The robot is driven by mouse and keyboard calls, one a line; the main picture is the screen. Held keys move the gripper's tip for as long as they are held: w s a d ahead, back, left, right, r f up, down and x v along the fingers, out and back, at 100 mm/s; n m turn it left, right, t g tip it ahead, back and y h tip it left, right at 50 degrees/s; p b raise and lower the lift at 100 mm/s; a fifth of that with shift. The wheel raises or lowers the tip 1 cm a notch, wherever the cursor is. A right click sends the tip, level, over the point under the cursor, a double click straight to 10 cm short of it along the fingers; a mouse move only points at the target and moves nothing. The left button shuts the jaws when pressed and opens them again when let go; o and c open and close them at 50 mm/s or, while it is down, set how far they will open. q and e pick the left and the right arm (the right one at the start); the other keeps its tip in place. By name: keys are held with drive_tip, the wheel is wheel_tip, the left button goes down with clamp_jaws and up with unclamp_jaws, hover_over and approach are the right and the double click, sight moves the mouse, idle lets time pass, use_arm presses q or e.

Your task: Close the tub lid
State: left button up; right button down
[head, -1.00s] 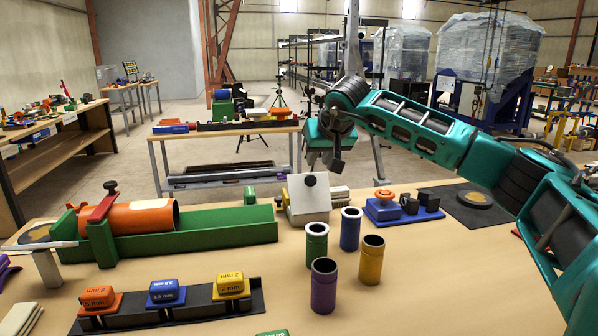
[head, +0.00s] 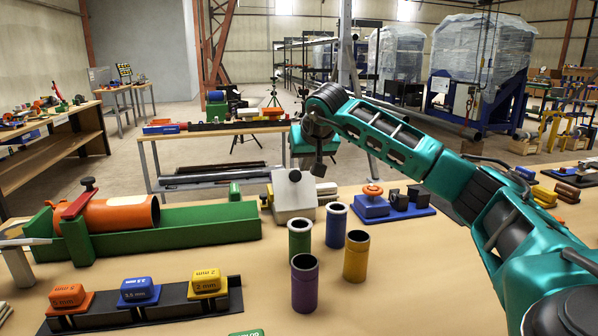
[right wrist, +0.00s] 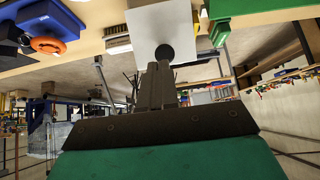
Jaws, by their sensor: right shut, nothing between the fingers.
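The tub (head: 283,213) is a small pale box at the middle back of the bench in the head view. Its white lid (head: 307,196) stands raised at a steep tilt, with a round black knob (head: 294,176) near its top edge. My right gripper (head: 318,170) is shut and empty, pointing down just to the right of the knob in the head view. In the right wrist view the shut fingers (right wrist: 158,68) end close to the knob (right wrist: 165,53) and the white lid (right wrist: 160,24). Whether they touch it I cannot tell. My left gripper is not in view.
A green trough (head: 200,222) with an orange pipe lies left of the tub. Several upright coloured tubes (head: 305,283) stand in front. A blue stand (head: 378,208) with an orange knob is to the right. A black rack (head: 150,312) holds coloured blocks. Bare bench lies at the front right.

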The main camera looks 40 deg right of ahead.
sight(297, 175)
drive_tip(key=x, duration=0.4)
drive_tip(key=shift+w+d+r, duration=0.1)
drive_tip(key=shift+w+d, duration=0.05)
drive_tip(key=shift+w, duration=0.25)
drive_tip(key=shift+w+d+f, duration=0.35)
drive_tip(key=shift+w+f, duration=0.05)
drive_tip(key=shift+w, duration=0.25)
